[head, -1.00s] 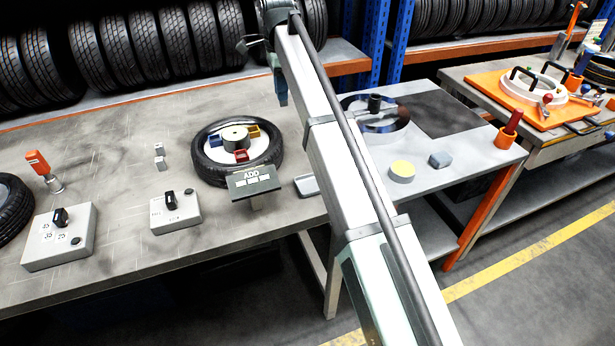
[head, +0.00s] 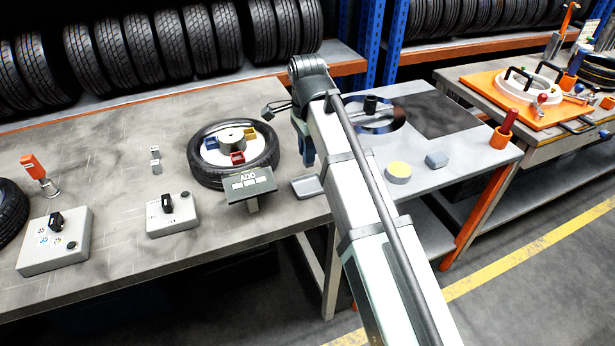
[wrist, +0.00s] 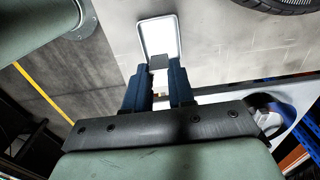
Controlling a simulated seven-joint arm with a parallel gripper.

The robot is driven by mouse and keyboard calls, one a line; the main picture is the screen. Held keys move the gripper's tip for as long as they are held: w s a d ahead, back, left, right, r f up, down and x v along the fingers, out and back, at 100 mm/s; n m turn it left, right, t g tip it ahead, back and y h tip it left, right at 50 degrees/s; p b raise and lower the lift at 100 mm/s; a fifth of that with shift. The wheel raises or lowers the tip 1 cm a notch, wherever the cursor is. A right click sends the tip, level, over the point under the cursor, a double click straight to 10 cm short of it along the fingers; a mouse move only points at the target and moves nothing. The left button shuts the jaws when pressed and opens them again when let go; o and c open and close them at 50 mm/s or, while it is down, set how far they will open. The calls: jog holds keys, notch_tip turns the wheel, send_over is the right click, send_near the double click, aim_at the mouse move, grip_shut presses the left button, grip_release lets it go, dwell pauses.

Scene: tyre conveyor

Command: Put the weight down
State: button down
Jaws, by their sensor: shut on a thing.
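In the wrist view, my gripper (wrist: 158,78) is shut on a small dark grey weight (wrist: 158,62) between its blue fingertips. The weight shows over the near end of a small rimmed tray (wrist: 175,20). I cannot tell whether it touches the tray. In the head view, my gripper (head: 307,162) points down just above and behind the grey tray (head: 306,187), at the bench's right end. The weight is hidden there. Two other small grey weights (head: 155,161) stand on the bench further left.
A tyre on a balancer (head: 234,158) lies left of the tray, with an ADD sign (head: 249,184) in front. Control boxes (head: 173,213) stand further left.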

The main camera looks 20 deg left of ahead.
jog(key=shift+f, duration=4)
jog(key=c, duration=1)
grip_release()
jog(key=shift+f, duration=0.1)
jog(key=shift+o, duration=0.2)
notch_tip(320, 180, up, 12)
jog(key=shift+r, duration=0.15)
